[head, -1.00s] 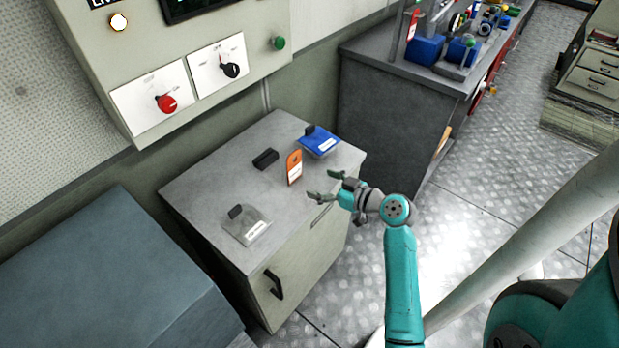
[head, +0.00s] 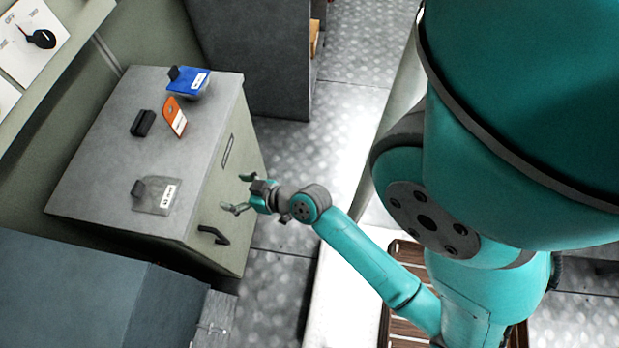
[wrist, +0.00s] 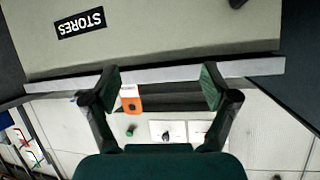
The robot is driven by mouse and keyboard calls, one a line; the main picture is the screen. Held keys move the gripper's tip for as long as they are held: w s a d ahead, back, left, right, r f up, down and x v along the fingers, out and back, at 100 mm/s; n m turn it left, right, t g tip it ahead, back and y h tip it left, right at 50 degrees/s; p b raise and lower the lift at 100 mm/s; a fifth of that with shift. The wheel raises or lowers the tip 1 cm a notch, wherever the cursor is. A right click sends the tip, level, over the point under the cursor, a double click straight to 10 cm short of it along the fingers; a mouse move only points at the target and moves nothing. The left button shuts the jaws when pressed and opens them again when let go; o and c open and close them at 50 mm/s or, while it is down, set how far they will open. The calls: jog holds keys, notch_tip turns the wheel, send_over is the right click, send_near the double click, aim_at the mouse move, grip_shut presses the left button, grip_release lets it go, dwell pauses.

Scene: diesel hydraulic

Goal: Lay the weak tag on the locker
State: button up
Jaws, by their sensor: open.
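The grey locker (head: 85,180) has a flat top and a pale front with a dark handle. An orange tag with a white part (head: 175,117) stands upright on its top near the front edge. I cannot read the tag's words. My gripper (head: 238,193) is open and empty, off the locker's front side, apart from the tag. In the wrist view my open gripper (wrist: 160,85) faces the locker's front (wrist: 170,30), which bears an upside-down "STORES" label. The orange tag (wrist: 131,99) shows beyond the top edge, near the left finger.
On the locker top are a blue labelled tray (head: 187,80), a small black block (head: 143,123) and a clear labelled tray (head: 155,194). A wall panel with knobs (head: 35,40) hangs behind. A dark blue-grey cabinet (head: 70,290) stands at lower left. Bare locker top lies between the items.

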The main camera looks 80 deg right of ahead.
jog(key=s+a+r, duration=0.1)
jog(key=s+a, duration=0.6)
jog(key=s, duration=0.4)
jog(key=s+a+r+n+t+y, duration=0.2)
jog(key=s+a+r, duration=0.3)
jog(key=s+r, duration=0.5)
jog(key=shift+s+a+n, duration=0.2)
jog(key=shift+s+n, duration=0.1)
jog(key=shift+n, duration=0.3)
